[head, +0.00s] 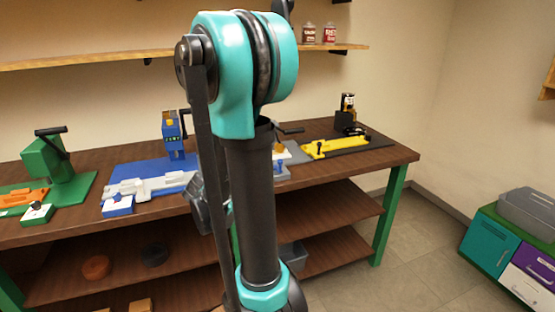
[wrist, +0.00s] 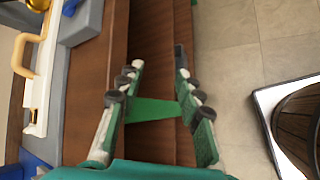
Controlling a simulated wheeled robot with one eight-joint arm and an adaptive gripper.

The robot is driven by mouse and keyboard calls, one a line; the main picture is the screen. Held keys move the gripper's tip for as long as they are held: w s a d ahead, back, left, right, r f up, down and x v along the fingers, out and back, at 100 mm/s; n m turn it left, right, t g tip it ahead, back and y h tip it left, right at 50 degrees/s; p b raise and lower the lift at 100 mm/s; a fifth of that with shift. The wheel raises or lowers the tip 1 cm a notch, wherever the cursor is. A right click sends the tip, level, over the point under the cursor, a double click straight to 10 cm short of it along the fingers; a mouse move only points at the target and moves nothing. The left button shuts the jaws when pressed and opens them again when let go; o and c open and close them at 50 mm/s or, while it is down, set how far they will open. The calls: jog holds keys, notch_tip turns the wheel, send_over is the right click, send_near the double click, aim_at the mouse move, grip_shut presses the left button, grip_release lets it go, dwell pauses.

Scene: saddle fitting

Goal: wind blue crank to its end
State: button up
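The blue station (head: 173,135) stands on the bench left of my arm, an upright blue block on a blue base plate (head: 125,172). A dark handle (head: 184,122) shows at its right side; I cannot tell whether this is the blue crank or how far it is wound. A white fixture with a blue block (head: 117,205) lies in front of it. My gripper (wrist: 158,62) is open and empty in the wrist view, over the bench's front edge and apart from the fixtures. In the head view my arm hides part of the bench.
A green station (head: 45,160) stands at the far left and a yellow fixture (head: 330,148) at the right. The wrist view shows a white fixture with a tan handle (wrist: 22,52) at left and a dark round container (wrist: 300,125) at right. Open floor (wrist: 235,45) lies beside the bench.

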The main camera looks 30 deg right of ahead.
jog(key=w+d+r+n+g+h, duration=0.1)
jog(key=w+d+r+n+h, duration=0.4)
jog(key=w+r+n+h, duration=0.3)
jog(key=shift+n+h, duration=0.3)
jog(key=shift+h, duration=0.1)
jog(key=d, duration=0.5)
jog(key=w+d, duration=0.1)
jog(key=d, duration=0.5)
jog(key=w+d, duration=0.1)
jog(key=d, duration=0.5)
jog(key=shift+d+f, duration=0.2)
jog(key=shift+f, duration=0.05)
grip_shut()
